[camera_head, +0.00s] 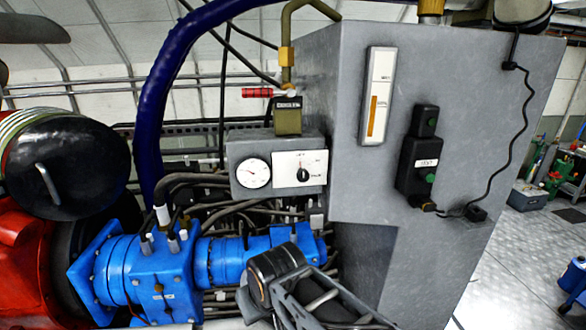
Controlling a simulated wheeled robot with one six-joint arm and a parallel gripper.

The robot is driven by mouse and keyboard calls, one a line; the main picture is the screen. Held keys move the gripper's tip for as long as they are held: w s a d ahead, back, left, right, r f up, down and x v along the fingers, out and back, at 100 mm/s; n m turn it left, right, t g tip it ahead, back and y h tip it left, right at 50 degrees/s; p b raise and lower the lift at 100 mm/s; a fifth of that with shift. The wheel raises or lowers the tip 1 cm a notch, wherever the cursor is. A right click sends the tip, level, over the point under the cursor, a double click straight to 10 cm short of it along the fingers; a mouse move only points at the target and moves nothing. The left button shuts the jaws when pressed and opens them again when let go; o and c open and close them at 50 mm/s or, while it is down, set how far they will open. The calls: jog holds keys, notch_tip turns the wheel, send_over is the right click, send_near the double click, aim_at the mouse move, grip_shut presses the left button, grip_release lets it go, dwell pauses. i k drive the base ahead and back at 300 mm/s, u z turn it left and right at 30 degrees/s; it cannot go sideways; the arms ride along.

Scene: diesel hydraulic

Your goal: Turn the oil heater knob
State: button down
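A black knob (302,174) sits on a white dial plate (314,160) on the front of a small grey control box (238,150). I take it for the oil heater knob, but the plate's lettering is too small to read fully. The knob looks upright, its narrow top pointing up. A round white gauge (254,173) is left of it on the same box. A black and grey part of my arm (280,272) rises from the bottom edge, below the knob and apart from it in the picture. I cannot make out gripper fingertips on it.
A large grey tank (455,110) stands right of the box, bearing a sight gauge (377,95) and a black switch box (420,160) with a hanging cable. Blue pump housings (150,265) and hoses lie below left. A thick dark blue hose (165,90) passes left. Floor shows at right.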

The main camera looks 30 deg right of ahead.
aim_at(303, 175)
jog(key=k, duration=1)
jog(key=z, duration=1.35)
jog(key=i, duration=0.85)
jog(key=u, duration=1.5)
